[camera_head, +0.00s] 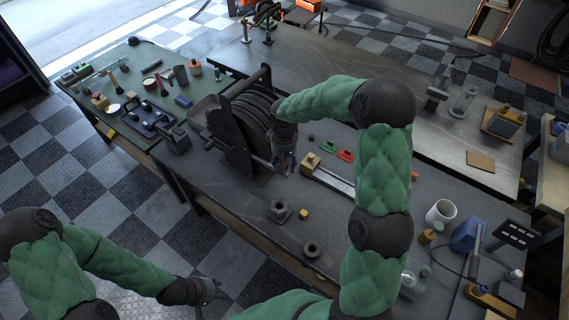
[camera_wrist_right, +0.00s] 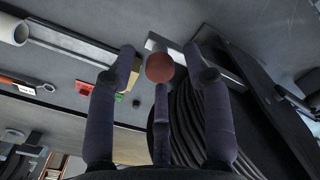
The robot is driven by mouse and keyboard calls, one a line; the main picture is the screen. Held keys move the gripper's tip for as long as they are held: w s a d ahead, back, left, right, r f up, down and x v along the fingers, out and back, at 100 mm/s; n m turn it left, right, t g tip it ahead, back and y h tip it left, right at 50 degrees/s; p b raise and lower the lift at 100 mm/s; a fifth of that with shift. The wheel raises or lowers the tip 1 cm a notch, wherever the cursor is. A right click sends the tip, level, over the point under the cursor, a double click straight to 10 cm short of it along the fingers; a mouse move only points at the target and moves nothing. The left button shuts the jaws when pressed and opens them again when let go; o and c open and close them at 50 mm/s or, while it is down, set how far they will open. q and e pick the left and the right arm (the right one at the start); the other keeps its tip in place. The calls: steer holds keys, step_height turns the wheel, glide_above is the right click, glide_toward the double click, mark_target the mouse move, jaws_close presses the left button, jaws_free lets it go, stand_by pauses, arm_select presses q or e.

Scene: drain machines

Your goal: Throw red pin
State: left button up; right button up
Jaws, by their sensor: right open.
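The drain machine (camera_head: 243,125) stands on the dark work table, its black cable reel beside my right gripper. My right gripper (camera_head: 284,160) is at the reel's right side in the head view. In the right wrist view its dark fingers are spread apart, and a round red knob (camera_wrist_right: 160,67), which looks like the red pin's head, shows between the fingertips. I cannot tell whether a finger touches it. The red pin is not distinguishable in the head view. My left gripper (camera_head: 206,291) is low at the lower left, away from the table; its finger opening is unclear.
Small green (camera_head: 328,146) and red (camera_head: 346,155) blocks lie right of the reel, near a long metal bar (camera_head: 330,178). A grey nut-like part (camera_head: 279,210) and a yellow block (camera_head: 304,213) lie near the front edge.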

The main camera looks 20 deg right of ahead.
jaws_close()
steer(key=shift+r, duration=0.15)
step_height(320, 180, up, 3)
steer(key=shift+r+p, duration=0.15)
steer(key=shift+p, duration=1.1)
steer(key=shift+w, duration=0.1)
jaws_free()
